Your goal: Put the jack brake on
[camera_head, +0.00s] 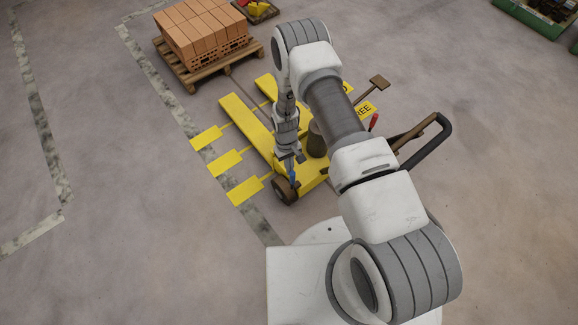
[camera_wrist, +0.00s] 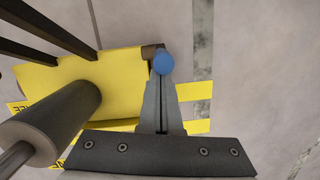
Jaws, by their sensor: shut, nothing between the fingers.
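The yellow pallet jack (camera_head: 247,125) stands on the floor, partly hidden behind my arm. A small blue lever (camera_head: 292,177) stands at its near corner, by a dark wheel (camera_head: 285,191). In the wrist view the lever shows as a round blue knob (camera_wrist: 163,63). My gripper (camera_head: 299,158) points down just above the lever. In the wrist view its shut fingers (camera_wrist: 160,78) end right at the knob; I cannot tell whether they touch it. Nothing shows between the fingers. A red-tipped lever (camera_head: 373,121) sits by the jack's dark handle (camera_head: 427,140).
A wooden pallet of orange bricks (camera_head: 202,32) stands beyond the forks. The jack's dark column (camera_wrist: 58,120) is close beside my gripper in the wrist view. Yellow floor marks (camera_head: 225,162) lie left of the jack. The floor at left is clear. A green bin (camera_head: 535,18) is at top right.

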